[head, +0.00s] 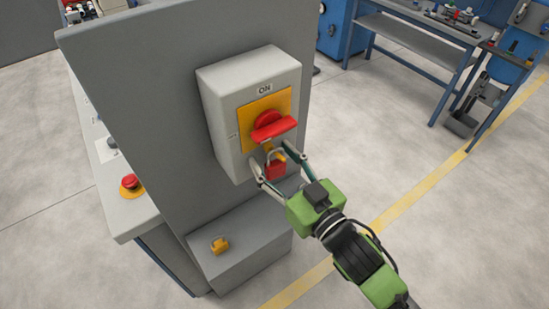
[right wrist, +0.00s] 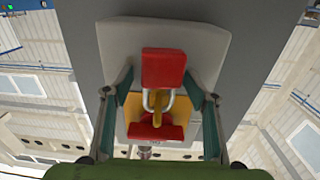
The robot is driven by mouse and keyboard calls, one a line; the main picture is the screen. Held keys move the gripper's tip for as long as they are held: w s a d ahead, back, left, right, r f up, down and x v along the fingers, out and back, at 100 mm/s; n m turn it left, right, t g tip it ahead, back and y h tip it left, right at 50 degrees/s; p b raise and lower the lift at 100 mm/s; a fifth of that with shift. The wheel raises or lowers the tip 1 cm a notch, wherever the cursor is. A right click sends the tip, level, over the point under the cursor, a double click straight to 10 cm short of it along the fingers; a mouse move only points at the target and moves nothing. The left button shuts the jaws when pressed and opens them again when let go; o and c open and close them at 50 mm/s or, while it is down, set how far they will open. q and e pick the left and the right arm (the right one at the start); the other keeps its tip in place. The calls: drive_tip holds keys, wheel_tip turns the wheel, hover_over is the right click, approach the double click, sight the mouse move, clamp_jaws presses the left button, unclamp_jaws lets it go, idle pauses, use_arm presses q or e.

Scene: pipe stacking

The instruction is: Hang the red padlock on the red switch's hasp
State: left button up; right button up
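The red padlock (head: 276,170) is just below the red switch (head: 271,126) on the grey switch box, body down and shackle up. In the right wrist view, its red body (right wrist: 163,69) is above the silver shackle (right wrist: 158,101). The shackle overlaps the yellow hasp (right wrist: 155,124) and appears looped through it; its exact seating is hard to see. My right gripper (head: 279,170) is open, with one finger on each side of the padlock. Gaps show between the fingers and the padlock body in the right wrist view. My left gripper is out of view.
A red emergency button (head: 130,183) is on the console to the left. The tall grey panel (head: 150,90) stands behind the box.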

drive_tip(key=shift+s+d, duration=0.2)
drive_tip(key=v, duration=1.1)
drive_tip(key=shift+s, duration=0.2)
drive_tip(key=d+f+m+g+h+b, duration=0.15)
drive_tip(key=d+f, duration=0.25)
drive_tip(key=f, duration=1)
drive_tip(key=d+f+g+h, duration=0.25)
drive_tip(key=d+f, duration=0.25)
drive_tip(key=f, duration=0.9)
drive_tip(key=d+f+m+g+h, duration=0.1)
drive_tip(key=d+f+h, duration=0.25)
drive_tip(key=f, duration=0.95)
drive_tip(key=s+d+f+m+g+h+b, duration=0.1)
drive_tip(key=s+d+f+g, duration=0.15)
drive_tip(key=s+f, duration=0.4)
drive_tip(key=s+d+f+g+h, duration=0.1)
drive_tip(key=s+d+f+g, duration=0.2)
drive_tip(key=f, duration=0.6)
drive_tip(key=s+f+g, duration=0.1)
drive_tip(key=s+f, duration=0.4)
drive_tip(key=s, duration=0.5)
drive_tip(key=s+f+g, duration=0.2)
drive_tip(key=s+f, duration=0.3)
drive_tip(key=s, duration=0.5)
drive_tip(key=shift+s+f+m+b, duration=0.35)
drive_tip(key=shift+s+m+b, duration=0.05)
drive_tip(key=shift+m, duration=0.05)
